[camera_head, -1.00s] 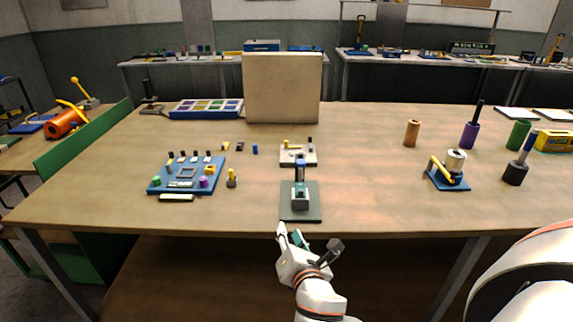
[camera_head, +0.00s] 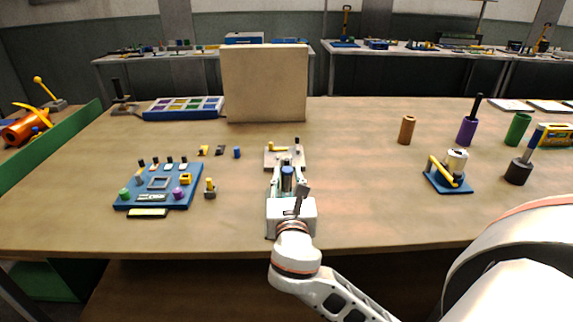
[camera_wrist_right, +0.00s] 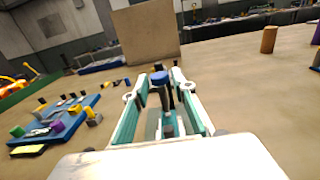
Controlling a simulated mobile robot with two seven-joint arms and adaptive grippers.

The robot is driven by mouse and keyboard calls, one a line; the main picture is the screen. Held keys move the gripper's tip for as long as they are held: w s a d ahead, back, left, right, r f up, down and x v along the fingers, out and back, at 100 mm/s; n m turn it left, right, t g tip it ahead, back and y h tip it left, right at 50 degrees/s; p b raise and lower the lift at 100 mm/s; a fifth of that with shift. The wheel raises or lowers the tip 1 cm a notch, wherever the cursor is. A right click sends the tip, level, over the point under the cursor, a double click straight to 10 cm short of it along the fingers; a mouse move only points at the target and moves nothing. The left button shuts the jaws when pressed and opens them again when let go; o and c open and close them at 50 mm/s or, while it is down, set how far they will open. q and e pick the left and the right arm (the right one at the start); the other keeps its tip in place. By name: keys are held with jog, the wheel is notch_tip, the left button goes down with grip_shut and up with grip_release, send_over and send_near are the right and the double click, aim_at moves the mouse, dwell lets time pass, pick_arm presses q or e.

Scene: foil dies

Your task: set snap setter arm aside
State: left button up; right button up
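My right gripper (camera_head: 288,180) reaches over the base from the front edge. Its two fingers (camera_wrist_right: 158,90) are spread on either side of the post, with gaps visible. The gripper hides most of the base in the head view. My left gripper is not in view.
A light plate with small parts (camera_head: 271,160) sits just behind the setter. A blue board with pegs (camera_head: 128,203) lies left. A tan upright panel (camera_head: 265,85) stands behind. A blue stand with a yellow lever (camera_head: 447,186) is right; the table between is clear.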

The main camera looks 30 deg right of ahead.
aim_at(287, 166)
jog(key=shift+x, duration=2.65)
